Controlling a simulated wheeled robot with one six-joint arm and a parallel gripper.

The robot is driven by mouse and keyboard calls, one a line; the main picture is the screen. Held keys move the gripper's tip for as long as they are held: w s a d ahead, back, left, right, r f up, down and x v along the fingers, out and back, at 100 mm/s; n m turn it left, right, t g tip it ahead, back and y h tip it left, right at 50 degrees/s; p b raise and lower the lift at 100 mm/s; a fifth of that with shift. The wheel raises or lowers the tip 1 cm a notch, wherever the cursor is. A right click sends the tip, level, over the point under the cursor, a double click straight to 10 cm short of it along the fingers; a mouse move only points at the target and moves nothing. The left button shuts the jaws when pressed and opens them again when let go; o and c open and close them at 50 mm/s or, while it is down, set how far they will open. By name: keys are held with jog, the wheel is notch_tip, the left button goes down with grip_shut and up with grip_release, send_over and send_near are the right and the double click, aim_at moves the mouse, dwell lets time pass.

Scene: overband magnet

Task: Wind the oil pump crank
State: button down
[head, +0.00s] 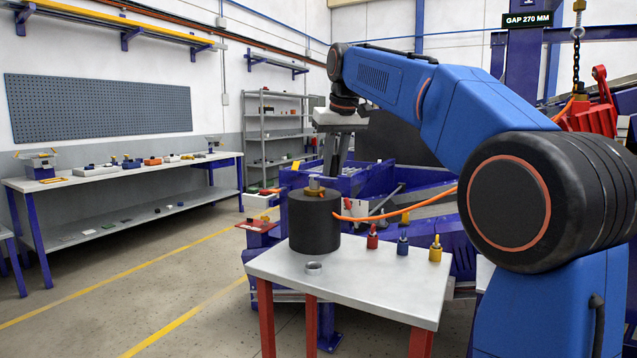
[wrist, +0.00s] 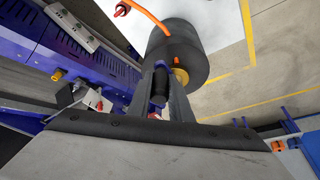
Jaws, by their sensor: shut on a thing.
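My gripper (head: 334,165) points down at the blue machine frame, behind the black drum in the head view. In the wrist view my gripper (wrist: 164,78) is shut on a dark cylindrical grip (wrist: 158,88), which looks like the oil pump crank's handle. The crank's arm and the pump body are not clear; the fingers and drum hide part of that spot. The black drum (head: 313,230) stands upright on the small white table and also shows in the wrist view (wrist: 205,50).
The small table (head: 345,277) holds a metal ring (head: 314,268) and red, blue and yellow fittings (head: 403,245). An orange hose (head: 420,205) runs right from the drum. Red tackle (head: 590,105) hangs at upper right. A workbench (head: 120,175) stands left; the floor between is clear.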

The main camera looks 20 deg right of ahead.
jog(key=shift+s+a, duration=0.5)
jog(key=shift+a, duration=0.35)
jog(key=shift+s+a, duration=0.25)
jog(key=shift+a, duration=0.6)
jog(key=shift+a, duration=1.05)
jog(key=shift+w, duration=0.1)
